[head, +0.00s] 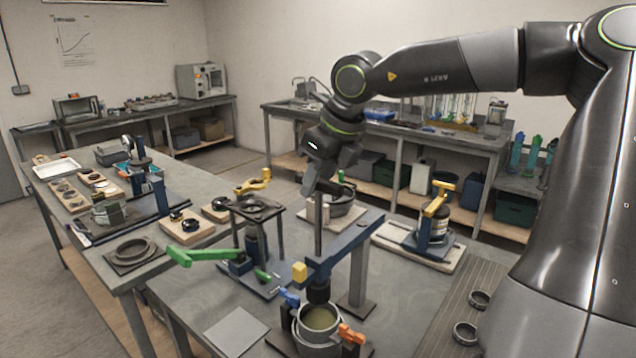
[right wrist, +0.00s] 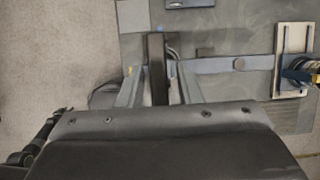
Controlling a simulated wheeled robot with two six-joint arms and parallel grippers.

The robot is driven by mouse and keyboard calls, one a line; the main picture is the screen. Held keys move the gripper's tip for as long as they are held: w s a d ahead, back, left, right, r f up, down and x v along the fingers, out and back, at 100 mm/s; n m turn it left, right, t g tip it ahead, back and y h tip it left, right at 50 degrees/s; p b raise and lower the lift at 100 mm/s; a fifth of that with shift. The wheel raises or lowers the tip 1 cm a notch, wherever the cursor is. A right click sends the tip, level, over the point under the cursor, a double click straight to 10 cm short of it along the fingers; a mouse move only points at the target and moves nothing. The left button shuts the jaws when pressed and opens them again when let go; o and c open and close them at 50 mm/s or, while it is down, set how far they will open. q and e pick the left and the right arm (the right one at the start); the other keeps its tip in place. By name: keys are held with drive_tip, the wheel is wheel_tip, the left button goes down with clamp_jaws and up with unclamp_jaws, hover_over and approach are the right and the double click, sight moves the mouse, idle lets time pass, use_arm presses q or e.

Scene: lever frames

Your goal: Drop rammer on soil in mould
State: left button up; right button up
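The rammer (head: 318,232) is an upright grey rod with a dark weight at its foot, passing through the end of a blue frame arm. The weight is just above the mould (head: 317,336), a grey round ring holding greenish-brown soil (head: 319,318). My right gripper (head: 322,188) is at the top of the rod, pointing down. I cannot tell whether its fingers close on the rod or only stand beside it. My left gripper is not in view.
A blue frame (head: 345,244) with a yellow knob (head: 299,272) stands around the rammer. A green lever (head: 205,256), an orange clamp (head: 351,334) and a yellow-handled device (head: 437,205) are nearby. A square grey plate (head: 236,331) lies on the bench left of the mould.

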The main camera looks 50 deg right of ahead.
drive_tip(key=shift+o, duration=0.4)
drive_tip(key=shift+s+f, duration=0.1)
drive_tip(key=b+v, duration=0.1)
drive_tip(key=v, duration=1.6)
drive_tip(key=shift+r, duration=0.25)
drive_tip(key=shift+a, duration=0.1)
drive_tip(key=shift+c, duration=0.5)
